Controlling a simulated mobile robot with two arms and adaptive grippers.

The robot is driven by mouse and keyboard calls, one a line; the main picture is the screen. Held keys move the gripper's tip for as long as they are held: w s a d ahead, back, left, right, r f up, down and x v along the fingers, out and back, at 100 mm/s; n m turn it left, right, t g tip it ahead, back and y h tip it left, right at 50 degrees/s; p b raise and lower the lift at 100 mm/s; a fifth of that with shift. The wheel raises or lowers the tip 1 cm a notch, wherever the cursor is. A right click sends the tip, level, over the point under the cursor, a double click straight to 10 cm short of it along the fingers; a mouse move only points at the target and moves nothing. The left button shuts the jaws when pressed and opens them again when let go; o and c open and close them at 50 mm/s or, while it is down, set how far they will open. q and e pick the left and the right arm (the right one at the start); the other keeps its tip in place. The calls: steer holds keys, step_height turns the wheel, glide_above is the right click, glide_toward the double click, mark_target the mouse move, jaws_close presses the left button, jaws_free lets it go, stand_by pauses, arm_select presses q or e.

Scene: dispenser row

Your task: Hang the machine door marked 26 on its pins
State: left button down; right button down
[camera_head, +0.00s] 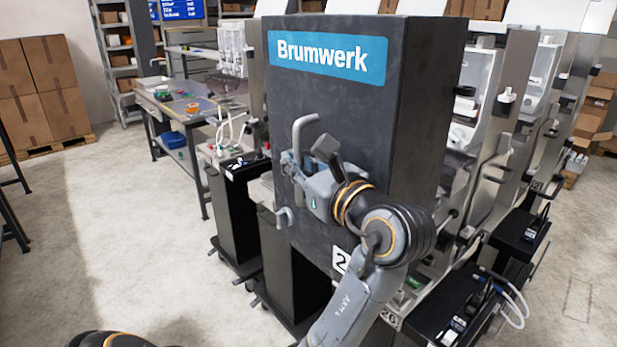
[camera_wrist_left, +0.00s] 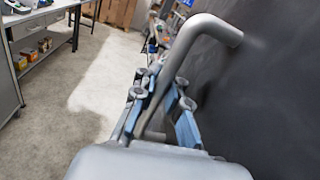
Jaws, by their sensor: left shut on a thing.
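The dark grey machine door (camera_head: 330,105) with a blue "Brumwerk" label fills the middle of the head view, upright in front of the machine row. A white number plate (camera_head: 340,261) low on it shows a "2"; my arm hides the rest. My left gripper (camera_head: 296,168) is shut on the door's grey bar handle (camera_head: 299,135). The handle (camera_wrist_left: 190,50) also runs between the blue-padded fingers in the left wrist view. A plate reading "26" (camera_head: 390,318) sits low on a machine behind my arm. The pins are hidden, so I cannot tell how the door meets them. My right gripper is out of view.
Open machines (camera_head: 480,110) with dark shelves (camera_head: 470,305) and white hoses stand close on the right. A black cabinet (camera_head: 235,215) and a workbench (camera_head: 180,105) stand left of the door. The floor (camera_head: 120,240) at left is clear.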

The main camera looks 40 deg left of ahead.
arm_select(q)
steer(key=shift+w+r, duration=0.2)
steer(key=shift+r, duration=0.1)
steer(key=shift+w+d+b, duration=0.25)
steer(key=shift+w+b, duration=0.4)
steer(key=shift+w, duration=0.5)
steer(key=w+d+b, duration=0.1)
steer(key=w+b, duration=0.2)
steer(key=w, duration=1.4)
steer(key=shift+d+b, duration=0.2)
steer(key=shift+b, duration=0.1)
steer(key=shift+w, duration=0.1)
steer(key=shift+r+p, duration=0.1)
steer(key=shift+p, duration=0.65)
steer(key=shift+f+b, duration=0.35)
steer(key=shift+f, duration=0.85)
stand_by(0.6)
steer(key=shift+w, duration=0.1)
stand_by(0.3)
